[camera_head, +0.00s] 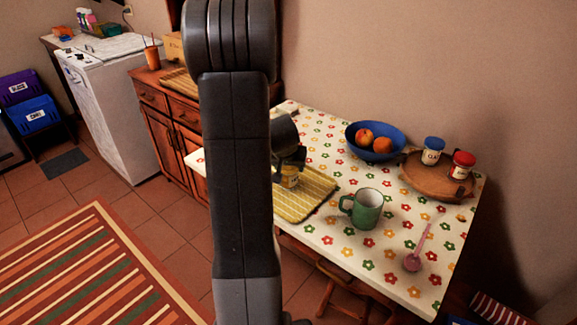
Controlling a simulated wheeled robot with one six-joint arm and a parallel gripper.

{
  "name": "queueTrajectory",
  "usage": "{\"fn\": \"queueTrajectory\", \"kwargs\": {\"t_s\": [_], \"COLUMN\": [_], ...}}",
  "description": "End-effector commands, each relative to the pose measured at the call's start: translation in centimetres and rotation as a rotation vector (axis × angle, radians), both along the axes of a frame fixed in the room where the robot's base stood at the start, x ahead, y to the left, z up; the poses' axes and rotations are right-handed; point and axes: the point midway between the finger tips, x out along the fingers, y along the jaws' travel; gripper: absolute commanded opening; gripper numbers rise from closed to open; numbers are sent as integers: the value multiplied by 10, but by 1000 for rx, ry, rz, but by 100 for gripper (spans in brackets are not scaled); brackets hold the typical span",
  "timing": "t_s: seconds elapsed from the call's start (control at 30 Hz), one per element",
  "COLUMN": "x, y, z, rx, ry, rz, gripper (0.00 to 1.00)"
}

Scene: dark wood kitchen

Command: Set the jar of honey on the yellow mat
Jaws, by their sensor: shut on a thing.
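The yellow mat (313,196) lies on the flowered tablecloth, its left part hidden behind my arm. A small jar with a yellowish label, the honey jar (290,178), shows at the mat's far left part. My gripper (291,160) is shut on the jar from above, with its fingers around the jar's top. The jar looks upright. My arm covers the left side of the jar and gripper. I cannot tell whether the jar's base touches the mat or hangs just above it.
A green mug (367,209) stands right of the mat. A blue bowl (375,142) of fruit stands behind. A round wooden board (430,180) holds a blue-lidded jar (432,151) and a red-lidded jar (461,165).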

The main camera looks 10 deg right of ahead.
Motion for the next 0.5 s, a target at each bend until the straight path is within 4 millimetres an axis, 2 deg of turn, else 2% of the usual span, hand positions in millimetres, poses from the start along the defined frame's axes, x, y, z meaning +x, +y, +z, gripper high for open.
{"fn": "queueTrajectory", "kwargs": {"t_s": [0.03, 0.07, 0.17, 0.5], "x": [0, 0, 0, 0], "y": [0, 0, 0, 0], "z": [-3, -2, -1, 1], "rx": [-1, 0, 0, 0], "ry": [-2, 0, 0, 0], "rz": [0, 0, 0, 0], "gripper": [28, 64, 82, 82]}}
